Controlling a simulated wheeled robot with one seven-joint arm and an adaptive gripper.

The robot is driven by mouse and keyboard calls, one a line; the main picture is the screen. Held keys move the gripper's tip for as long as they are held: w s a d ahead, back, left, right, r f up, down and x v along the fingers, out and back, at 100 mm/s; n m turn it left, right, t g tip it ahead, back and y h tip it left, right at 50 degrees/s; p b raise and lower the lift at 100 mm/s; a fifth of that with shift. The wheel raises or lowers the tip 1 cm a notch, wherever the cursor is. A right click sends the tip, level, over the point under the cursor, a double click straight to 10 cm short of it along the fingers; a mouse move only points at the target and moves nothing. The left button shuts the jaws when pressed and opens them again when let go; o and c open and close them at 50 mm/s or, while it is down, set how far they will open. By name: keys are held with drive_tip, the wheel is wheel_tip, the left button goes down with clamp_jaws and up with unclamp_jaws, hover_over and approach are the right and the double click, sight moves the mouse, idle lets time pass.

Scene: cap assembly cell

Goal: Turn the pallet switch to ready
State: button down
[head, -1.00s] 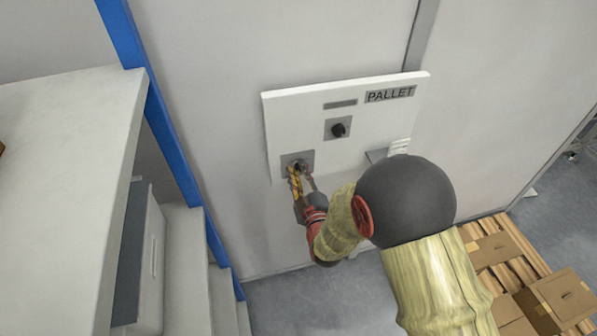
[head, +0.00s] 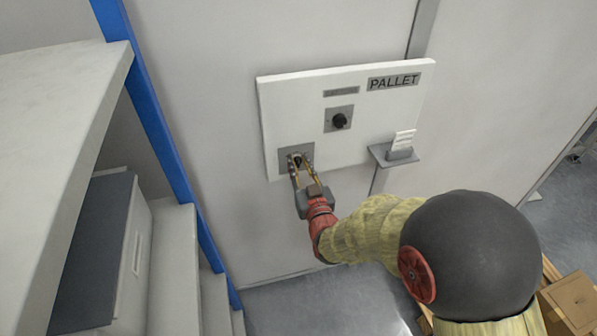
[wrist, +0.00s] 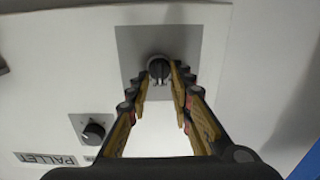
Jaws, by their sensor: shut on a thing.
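The white panel (head: 270,110) on the wall bears the label PALLET (head: 393,82). The knob is partly hidden by the fingers in the head view. A second black knob (head: 340,121) on its own grey plate sits higher on the panel; it also shows in the wrist view (wrist: 93,133). I cannot tell which one is the task's switch.
A small grey holder (head: 394,155) with white slips juts from the panel's lower right. A blue post (head: 160,130) and shelving (head: 60,110) stand at the left. Cardboard boxes (head: 572,298) are at the lower right.

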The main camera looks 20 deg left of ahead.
drive_tip(key=m+b, duration=0.3)
drive_tip(key=m, duration=0.1)
drive_tip(key=shift+w+d+f+m+b, duration=0.1)
drive_tip(key=shift+d+f+m+b, duration=0.1)
drive_tip(key=shift+m+b, duration=0.15)
drive_tip(key=shift+w+d+m+b, duration=0.1)
drive_tip(key=shift+d+m+b, duration=0.05)
drive_tip(key=shift+m+b, duration=1.8)
drive_tip(key=shift+m, duration=0.4)
drive_tip(key=c, duration=1.7)
unclamp_jaws()
drive_tip(key=v, duration=1.2)
drive_tip(key=shift+w, duration=0.1)
